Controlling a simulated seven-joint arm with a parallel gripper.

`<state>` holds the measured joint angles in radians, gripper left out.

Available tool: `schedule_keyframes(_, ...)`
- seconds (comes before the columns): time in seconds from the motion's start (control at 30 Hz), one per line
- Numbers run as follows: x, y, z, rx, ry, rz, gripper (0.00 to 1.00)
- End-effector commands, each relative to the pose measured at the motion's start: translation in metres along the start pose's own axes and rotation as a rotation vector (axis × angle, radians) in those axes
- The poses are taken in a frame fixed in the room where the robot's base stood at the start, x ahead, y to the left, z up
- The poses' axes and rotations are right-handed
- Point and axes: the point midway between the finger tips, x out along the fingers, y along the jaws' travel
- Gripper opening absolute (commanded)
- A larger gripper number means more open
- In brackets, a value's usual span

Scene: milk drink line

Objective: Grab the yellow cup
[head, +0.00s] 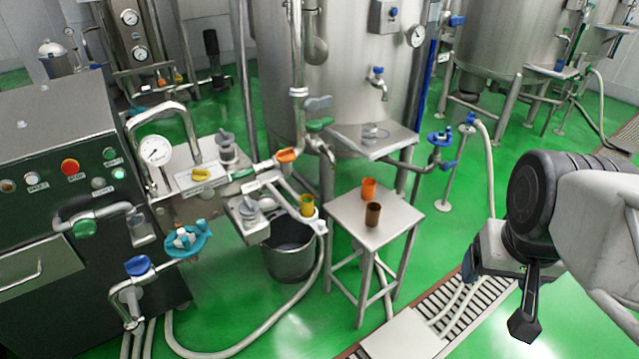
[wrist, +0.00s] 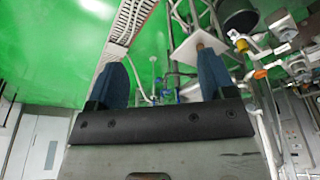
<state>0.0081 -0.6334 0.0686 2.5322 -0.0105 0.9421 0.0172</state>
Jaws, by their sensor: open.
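The yellow cup (head: 307,205) stands upright on the end of a metal valve assembly, left of the small steel table (head: 352,222). My gripper (head: 526,310) is far to the right of it in the head view, above the floor, with wide space between them. In the wrist view my gripper (wrist: 162,62) has its two dark blue fingers spread apart with nothing between them. A small yellow thing (wrist: 241,45) right of the fingers in the wrist view may be the cup, but it is too small to tell.
An orange cup (head: 368,188) and a brown cup (head: 373,214) stand on the small table. A large tank stands behind. Green floor is open around the drain grate (head: 459,300).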

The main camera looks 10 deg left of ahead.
Motion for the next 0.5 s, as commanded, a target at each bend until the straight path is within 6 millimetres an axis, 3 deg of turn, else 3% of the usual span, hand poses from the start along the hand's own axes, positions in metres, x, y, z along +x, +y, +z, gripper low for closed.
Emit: schedule_keyframes(0.5, 0.0015, -0.0044, -0.0072, 0.015, -0.010, -0.019, 0.85)
